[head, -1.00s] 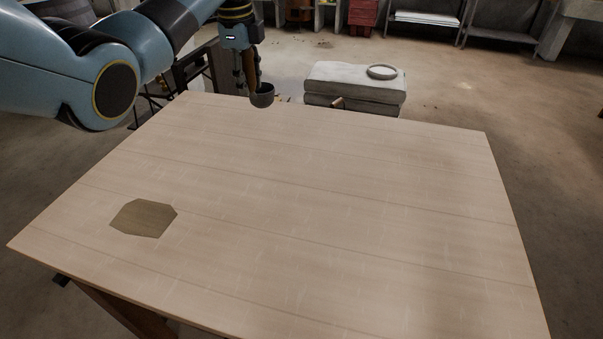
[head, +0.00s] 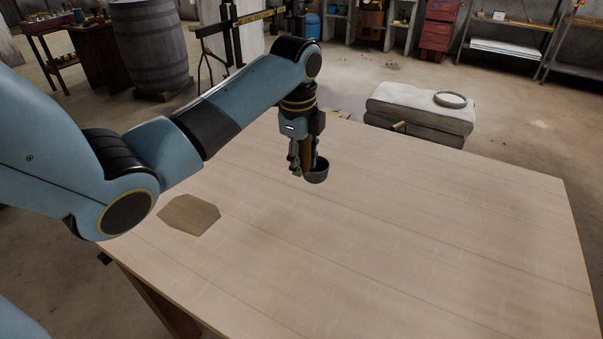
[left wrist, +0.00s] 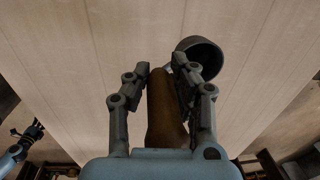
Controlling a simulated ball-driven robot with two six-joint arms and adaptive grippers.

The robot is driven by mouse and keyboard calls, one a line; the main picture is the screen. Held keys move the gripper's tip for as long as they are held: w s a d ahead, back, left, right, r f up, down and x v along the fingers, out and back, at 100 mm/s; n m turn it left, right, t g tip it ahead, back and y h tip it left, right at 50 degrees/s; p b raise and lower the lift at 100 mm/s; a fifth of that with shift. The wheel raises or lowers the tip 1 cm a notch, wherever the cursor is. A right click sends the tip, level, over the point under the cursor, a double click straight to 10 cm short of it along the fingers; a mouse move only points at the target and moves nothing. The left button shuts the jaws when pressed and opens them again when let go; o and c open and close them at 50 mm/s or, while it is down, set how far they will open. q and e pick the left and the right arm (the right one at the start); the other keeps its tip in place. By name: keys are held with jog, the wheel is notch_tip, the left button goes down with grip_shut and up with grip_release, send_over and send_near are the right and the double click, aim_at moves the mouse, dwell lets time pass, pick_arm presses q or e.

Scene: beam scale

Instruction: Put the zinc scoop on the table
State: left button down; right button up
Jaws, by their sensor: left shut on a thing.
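The zinc scoop has a dark grey bowl (head: 317,172) and a brown wooden handle. My left gripper (head: 302,165) is shut on the handle and holds the scoop over the far part of the wooden table (head: 400,230). In the left wrist view the handle (left wrist: 165,110) lies between the fingers of my left gripper (left wrist: 168,75), and the bowl (left wrist: 203,52) shows beyond the right finger. The table top lies below it. I cannot tell whether the bowl touches the table.
A flat olive-brown patch (head: 189,215) lies on the table's left part. The rest of the top is clear. A barrel (head: 146,48) stands at the back left.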

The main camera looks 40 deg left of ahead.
pick_arm(q)
jog(key=shift+s+d+f, duration=0.1)
jog(key=shift+s+f, duration=0.1)
jog(key=shift+s, duration=0.05)
jog(key=shift+f, duration=1.9)
jog(key=shift+f, duration=0.2)
jog(key=c, duration=1.1)
grip_release()
jog(key=r, duration=0.8)
jog(key=s+r, duration=0.1)
jog(key=r, duration=0.3)
jog(key=shift+d+r, duration=0.1)
jog(key=shift+r, duration=0.1)
jog(key=shift+f, duration=0.1)
